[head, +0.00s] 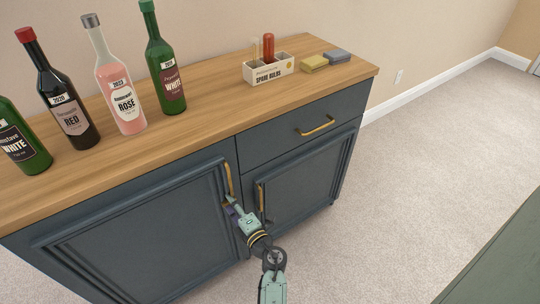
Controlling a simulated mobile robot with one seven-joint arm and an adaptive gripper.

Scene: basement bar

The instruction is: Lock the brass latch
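My gripper (233,205) is at the front of the blue cabinet (150,235), by the gap between its two doors. Its fingertips are just below the lower end of the left door's brass handle (229,180). A small brass-coloured bit (225,206) shows beside the fingertips; it may be part of the brass latch, but the gripper covers most of that spot. I cannot tell whether the fingers touch it, or whether they are open or shut. The latch's position cannot be made out. Both doors look closed.
The right door's brass handle (261,198) is close to my gripper's right. A drawer with a brass handle (316,126) is above it. Several bottles, including a rosé bottle (122,98), a small box (268,70) and sponges (314,63) stand on top. Carpet (440,150) is clear at right.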

